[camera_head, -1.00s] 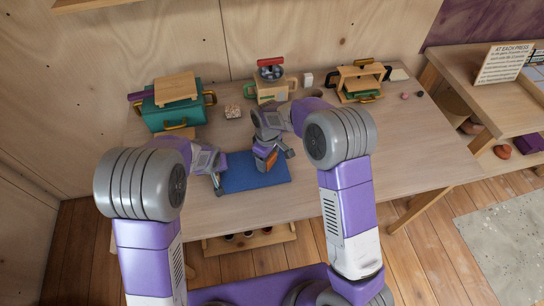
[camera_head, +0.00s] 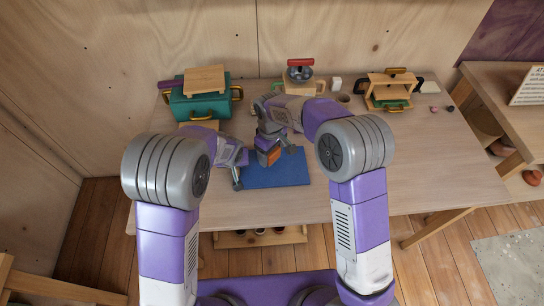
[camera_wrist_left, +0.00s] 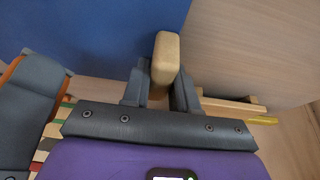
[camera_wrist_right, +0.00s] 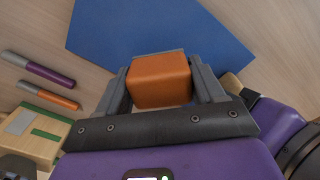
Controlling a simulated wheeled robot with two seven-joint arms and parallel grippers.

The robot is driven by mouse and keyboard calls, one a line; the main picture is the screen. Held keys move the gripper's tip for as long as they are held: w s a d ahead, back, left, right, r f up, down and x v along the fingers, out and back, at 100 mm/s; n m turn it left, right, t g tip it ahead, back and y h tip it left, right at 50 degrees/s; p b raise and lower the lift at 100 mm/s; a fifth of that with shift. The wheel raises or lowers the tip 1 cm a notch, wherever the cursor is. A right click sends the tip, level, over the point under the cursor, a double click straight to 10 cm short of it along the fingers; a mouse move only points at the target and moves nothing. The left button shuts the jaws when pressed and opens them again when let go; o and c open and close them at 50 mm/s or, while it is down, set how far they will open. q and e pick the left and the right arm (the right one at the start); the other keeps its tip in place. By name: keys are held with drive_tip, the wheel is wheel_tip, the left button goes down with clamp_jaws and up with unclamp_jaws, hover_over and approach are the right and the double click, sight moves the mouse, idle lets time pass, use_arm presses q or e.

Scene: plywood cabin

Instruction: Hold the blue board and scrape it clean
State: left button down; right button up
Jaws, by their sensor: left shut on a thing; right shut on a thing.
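The blue board (camera_head: 290,172) lies flat near the front of the wooden table. My left gripper (camera_head: 238,184) is at its left edge, shut on a pale wooden handle (camera_wrist_left: 165,62) that shows against the board in the left wrist view. My right gripper (camera_head: 268,155) is over the far left part of the board, shut on an orange block-shaped scraper handle (camera_wrist_right: 160,82). The scraper's working edge is mostly hidden, so I cannot tell if it touches the board. No dirt is clear on the visible blue surface.
A teal box (camera_head: 200,104) with a wooden board on top stands at the back left. A wooden stand (camera_head: 390,90) is at the back right. A red-handled item (camera_head: 300,70) stands at the back middle. The table right of the board is clear.

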drive_tip(key=shift+r, duration=2.15)
use_arm(q)
drive_tip(key=c, duration=0.8)
unclamp_jaws()
drive_tip(key=shift+r, duration=0.1)
drive_tip(key=v, duration=1.2)
